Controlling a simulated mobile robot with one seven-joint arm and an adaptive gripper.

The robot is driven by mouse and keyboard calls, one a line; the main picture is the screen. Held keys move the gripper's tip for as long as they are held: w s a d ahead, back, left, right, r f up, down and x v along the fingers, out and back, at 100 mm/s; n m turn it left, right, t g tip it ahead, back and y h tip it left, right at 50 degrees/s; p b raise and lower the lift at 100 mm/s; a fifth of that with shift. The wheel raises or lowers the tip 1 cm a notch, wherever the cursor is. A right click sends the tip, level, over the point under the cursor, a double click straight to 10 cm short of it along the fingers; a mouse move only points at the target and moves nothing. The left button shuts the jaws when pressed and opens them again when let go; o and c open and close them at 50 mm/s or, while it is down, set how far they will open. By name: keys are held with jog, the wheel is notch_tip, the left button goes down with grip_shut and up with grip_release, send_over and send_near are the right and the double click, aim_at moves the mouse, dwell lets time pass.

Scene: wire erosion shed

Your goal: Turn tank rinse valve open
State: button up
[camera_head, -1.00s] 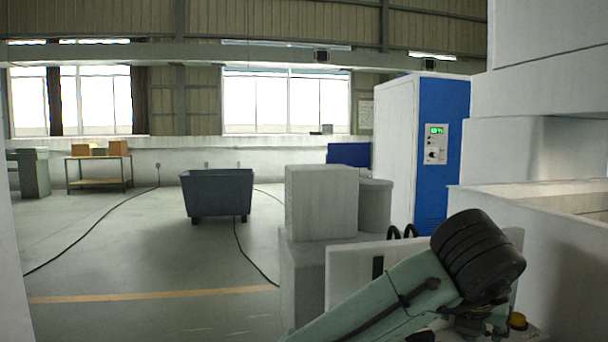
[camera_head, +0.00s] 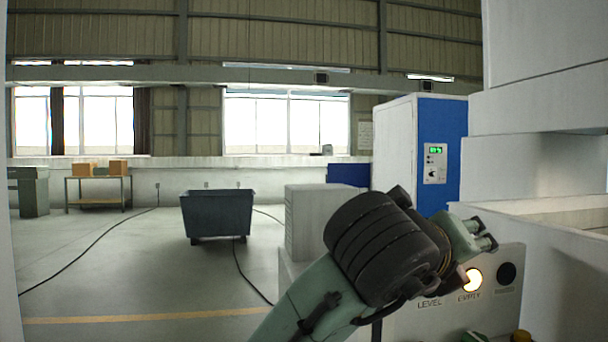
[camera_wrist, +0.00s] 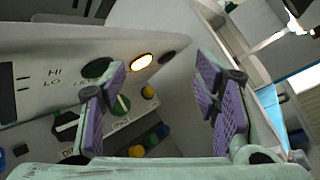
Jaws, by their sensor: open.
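A pale control panel (camera_head: 440,315) stands at the lower right of the head view, with a lit lamp (camera_head: 472,280) and a dark lamp beside it. In the wrist view its face carries a green knob (camera_wrist: 121,105) with a light pointer and a black knob (camera_wrist: 66,125). I cannot tell which control is the tank rinse valve; the small labels are unclear. My gripper (camera_wrist: 165,85) is open and empty, with its purple-padded fingers spread before the panel. The left finger partly covers the panel between the knobs. In the head view my gripper (camera_head: 482,230) is above the panel.
Yellow, green and blue round controls (camera_wrist: 149,140) sit low between the fingers in the wrist view. A white-and-blue cabinet (camera_head: 420,150) stands behind the panel. A pale machine wall (camera_head: 560,265) is close on the right. A dark bin (camera_head: 217,213) stands on open floor at left.

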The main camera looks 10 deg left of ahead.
jog(key=s+a+r+n+t+y, duration=0.1)
jog(key=a+r+n+t, duration=0.4)
jog(key=a, duration=0.5)
jog(key=s+a+r+n+t+y+b, duration=0.1)
jog(key=a+r+n+t, duration=0.5)
jog(key=a+n, duration=0.4)
jog(key=shift+s+a+r+t+b, duration=0.3)
jog(key=shift+s+a+t, duration=0.1)
jog(key=shift+a+t, duration=0.3)
